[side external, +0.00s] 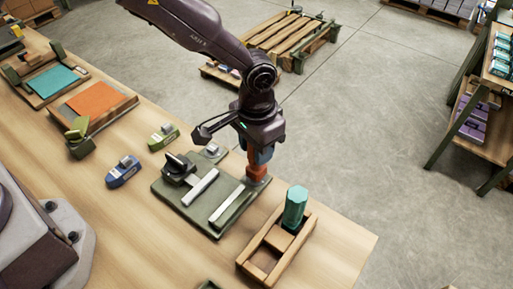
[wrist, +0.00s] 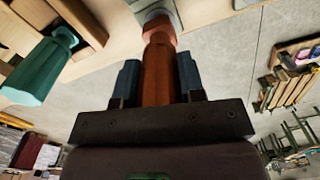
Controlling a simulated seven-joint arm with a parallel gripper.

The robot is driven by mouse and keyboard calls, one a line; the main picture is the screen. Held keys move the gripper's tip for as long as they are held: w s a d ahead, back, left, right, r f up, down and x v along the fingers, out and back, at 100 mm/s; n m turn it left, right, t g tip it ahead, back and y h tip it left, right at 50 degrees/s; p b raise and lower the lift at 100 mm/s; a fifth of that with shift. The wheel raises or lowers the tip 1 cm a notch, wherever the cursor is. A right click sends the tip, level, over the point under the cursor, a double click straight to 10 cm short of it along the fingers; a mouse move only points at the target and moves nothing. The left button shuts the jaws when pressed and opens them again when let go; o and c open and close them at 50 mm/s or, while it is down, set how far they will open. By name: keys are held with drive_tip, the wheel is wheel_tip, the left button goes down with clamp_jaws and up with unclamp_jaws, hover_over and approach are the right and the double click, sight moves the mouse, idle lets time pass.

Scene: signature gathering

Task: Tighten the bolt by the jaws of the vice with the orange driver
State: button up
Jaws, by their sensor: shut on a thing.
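My gripper (side external: 260,154) is shut on the orange driver (side external: 257,172). In the wrist view, the orange driver (wrist: 158,75) is between the two blue fingers of my gripper (wrist: 158,82). The driver points down, roughly upright, over the far right corner of the vice's green base plate (side external: 172,201). Its lower end meets a grey piece (wrist: 156,19), seemingly the bolt head; full seating cannot be told. The vice has two pale metal bars as jaws (side external: 200,187) and a dark handle (side external: 178,166) at its left.
A wooden tray (side external: 249,265) with a teal driver (side external: 295,206) stands right of the vice. A blue block (side external: 123,172) and a green block (side external: 163,137) lie to the left. Trays with a teal sheet (side external: 54,81) and an orange sheet (side external: 97,100) are farther back.

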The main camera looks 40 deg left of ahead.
drive_tip(key=shift+r, duration=1.65)
